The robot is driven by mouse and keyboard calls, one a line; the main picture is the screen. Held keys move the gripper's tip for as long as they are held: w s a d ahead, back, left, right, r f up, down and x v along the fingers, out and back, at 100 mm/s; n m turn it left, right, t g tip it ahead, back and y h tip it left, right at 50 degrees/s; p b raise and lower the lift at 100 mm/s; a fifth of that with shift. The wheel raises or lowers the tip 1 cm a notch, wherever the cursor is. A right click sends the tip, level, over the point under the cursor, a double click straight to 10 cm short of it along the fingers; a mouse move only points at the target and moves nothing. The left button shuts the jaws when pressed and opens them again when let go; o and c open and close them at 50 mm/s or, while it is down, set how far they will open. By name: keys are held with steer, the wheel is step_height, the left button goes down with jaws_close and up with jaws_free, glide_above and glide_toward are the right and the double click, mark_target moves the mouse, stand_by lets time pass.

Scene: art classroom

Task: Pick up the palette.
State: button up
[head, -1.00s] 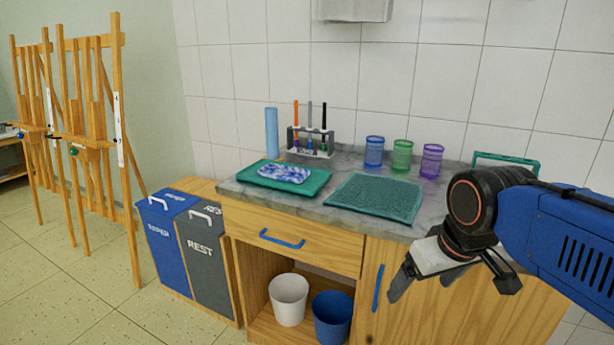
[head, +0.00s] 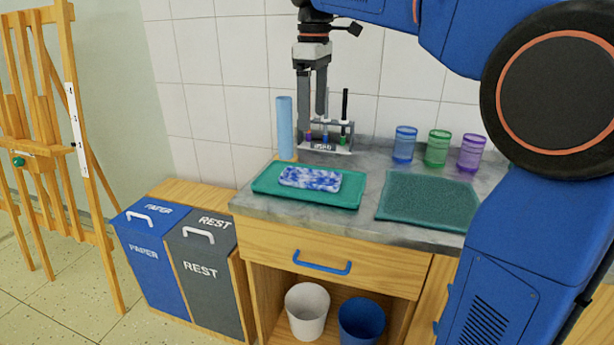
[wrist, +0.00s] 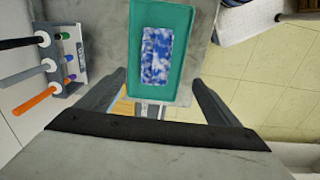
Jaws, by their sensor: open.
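A blue-and-white mottled slab with rounded corners, which seems to be the palette (head: 310,179), lies flat on a green tray (head: 345,200) at the left of the counter. Both also show in the wrist view, the palette (wrist: 157,55) lengthwise on the tray (wrist: 180,95). My gripper (head: 312,114) points down above the counter, over the tray's area, apart from the palette and empty. Its two fingers are spread in the wrist view (wrist: 160,78), either side of the tray's near end. Nothing hides the palette.
A rack of brushes or markers (head: 327,137) and a blue roll (head: 286,128) stand close behind the tray. Blue, green and purple cups (head: 437,149) stand at the back right. A dark green mat (head: 430,198) lies right of the tray. Bins (head: 205,270) stand left.

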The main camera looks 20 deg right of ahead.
steer(key=w, duration=0.2)
glide_above(310, 180)
steer(key=shift+n, duration=0.3)
steer(key=f, duration=1.1)
steer(key=shift+w+a+f, duration=0.1)
steer(key=shift+w+a, duration=0.1)
steer(key=shift+s+d+f, duration=0.15)
steer(key=shift+f, duration=1.25)
steer(key=shift+s+d+f, duration=0.1)
steer(key=shift+s+f, duration=0.05)
steer(key=shift+f, duration=1.2)
steer(key=c, duration=1.2)
steer(key=shift+o, duration=0.2)
steer(key=shift+r, duration=0.15)
